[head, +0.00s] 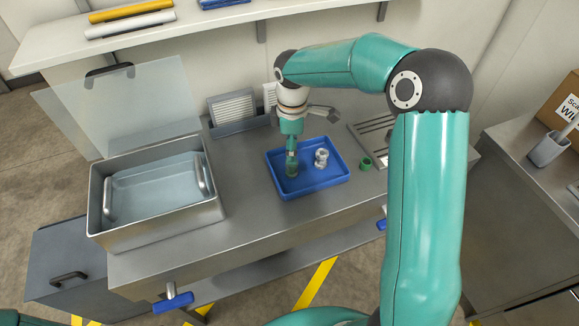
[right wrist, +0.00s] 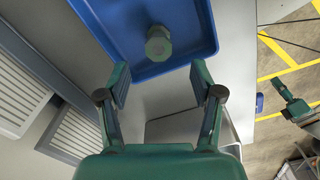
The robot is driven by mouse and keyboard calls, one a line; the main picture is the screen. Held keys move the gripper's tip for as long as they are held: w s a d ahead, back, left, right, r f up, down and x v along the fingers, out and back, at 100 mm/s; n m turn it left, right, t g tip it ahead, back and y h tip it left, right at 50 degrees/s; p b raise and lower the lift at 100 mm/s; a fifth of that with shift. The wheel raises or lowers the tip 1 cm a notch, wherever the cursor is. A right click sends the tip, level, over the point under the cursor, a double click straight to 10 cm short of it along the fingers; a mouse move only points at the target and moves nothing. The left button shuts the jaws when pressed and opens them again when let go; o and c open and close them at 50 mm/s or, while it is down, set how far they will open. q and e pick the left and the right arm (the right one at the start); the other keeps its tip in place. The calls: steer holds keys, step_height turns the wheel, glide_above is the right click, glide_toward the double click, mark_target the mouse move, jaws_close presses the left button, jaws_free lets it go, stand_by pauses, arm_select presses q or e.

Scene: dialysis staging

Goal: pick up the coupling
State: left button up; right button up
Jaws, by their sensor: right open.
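A blue tray (head: 307,188) on the steel bench holds two fittings. One is a dull green fitting (head: 291,170), the other a silvery-white stepped fitting (head: 321,158) to its right; which is the coupling I cannot tell for certain. My right gripper (head: 291,151) points down at the green fitting. In the right wrist view, the right gripper (right wrist: 159,80) is open and empty. The green fitting (right wrist: 158,44) shows a hexagonal end there, ahead of the spread fingertips and roughly centred between them. The silvery fitting is outside that view.
A steel basin (head: 160,219) with a lidded container inside stands left of the tray. A grey file rack (head: 240,126) stands behind it. A small green ring (head: 366,163) and a slotted drain plate (head: 374,133) lie right of the tray. Bare bench lies in front.

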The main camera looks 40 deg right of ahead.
mark_target(291, 166)
step_height(291, 166, down, 4)
steer(key=shift+s+r, duration=0.1)
steer(key=shift+r, duration=0.15)
steer(key=shift+w+f+p, duration=0.2)
steer(key=shift+f+p, duration=0.5)
steer(key=shift+f, duration=2.05)
steer(key=c, duration=1)
steer(key=shift+r, duration=0.1)
